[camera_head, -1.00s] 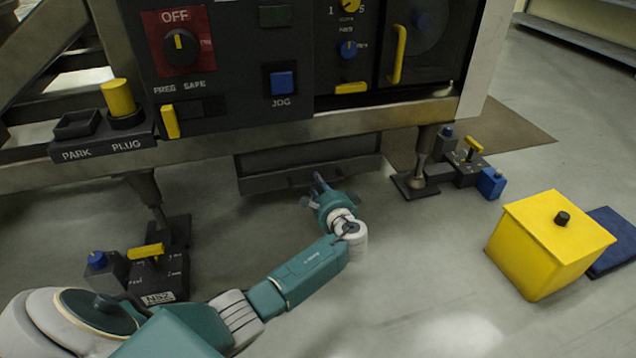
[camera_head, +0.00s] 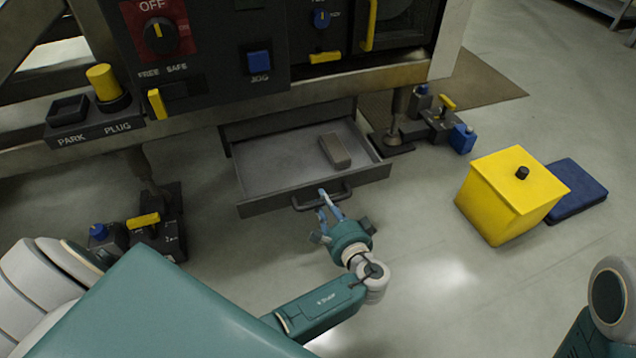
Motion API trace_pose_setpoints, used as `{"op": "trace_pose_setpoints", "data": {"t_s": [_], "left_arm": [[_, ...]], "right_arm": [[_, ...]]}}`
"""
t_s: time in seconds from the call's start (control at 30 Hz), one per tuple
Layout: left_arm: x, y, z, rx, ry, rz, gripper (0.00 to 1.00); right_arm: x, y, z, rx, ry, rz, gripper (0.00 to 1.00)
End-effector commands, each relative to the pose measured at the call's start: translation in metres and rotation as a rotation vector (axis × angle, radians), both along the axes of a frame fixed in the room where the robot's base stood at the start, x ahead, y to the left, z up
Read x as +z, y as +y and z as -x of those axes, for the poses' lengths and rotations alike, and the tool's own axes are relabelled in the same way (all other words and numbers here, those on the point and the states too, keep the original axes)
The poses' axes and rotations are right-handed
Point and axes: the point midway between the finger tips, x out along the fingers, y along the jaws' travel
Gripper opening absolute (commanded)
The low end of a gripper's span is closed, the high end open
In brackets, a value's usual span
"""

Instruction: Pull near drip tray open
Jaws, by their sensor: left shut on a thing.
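The near drip tray (camera_head: 275,171) is a dark grey drawer below the machine's frame. It is pulled out toward me, and its grey floor shows. A small grey-brown block (camera_head: 335,150) lies in it toward the right. My left gripper (camera_head: 328,204) is at the tray's front, shut on its dark bar handle (camera_head: 305,201). The fingers partly cover the handle. My right gripper is not in view.
A yellow lidded bin (camera_head: 500,205) stands on the floor at right, with a dark blue pad (camera_head: 577,190) beside it. Machine feet with blue and yellow knobs stand on both sides of the tray. The floor in front is clear.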

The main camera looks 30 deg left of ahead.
Motion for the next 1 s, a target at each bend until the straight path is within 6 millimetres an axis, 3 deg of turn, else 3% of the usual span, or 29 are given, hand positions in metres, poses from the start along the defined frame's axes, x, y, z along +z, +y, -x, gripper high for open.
{"op": "trace_pose_setpoints", "data": {"t_s": [0.2,0.67,0.7,0.8,1.0], "left_arm": [[0.000,-0.017,0.014,-0.001,0.000,0.001,0.00],[0.000,-0.020,0.016,-0.002,-0.001,0.000,0.00],[0.000,-0.020,0.016,-0.002,0.000,0.000,0.23],[0.000,-0.020,0.016,-0.002,0.000,0.000,0.41],[0.000,-0.020,0.016,-0.001,-0.001,-0.001,0.41]], "right_arm": [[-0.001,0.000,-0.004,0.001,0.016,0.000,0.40],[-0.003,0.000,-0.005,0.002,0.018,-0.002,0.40],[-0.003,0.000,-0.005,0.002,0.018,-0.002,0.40],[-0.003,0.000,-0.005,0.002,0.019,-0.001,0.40],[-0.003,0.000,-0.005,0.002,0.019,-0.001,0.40]]}}
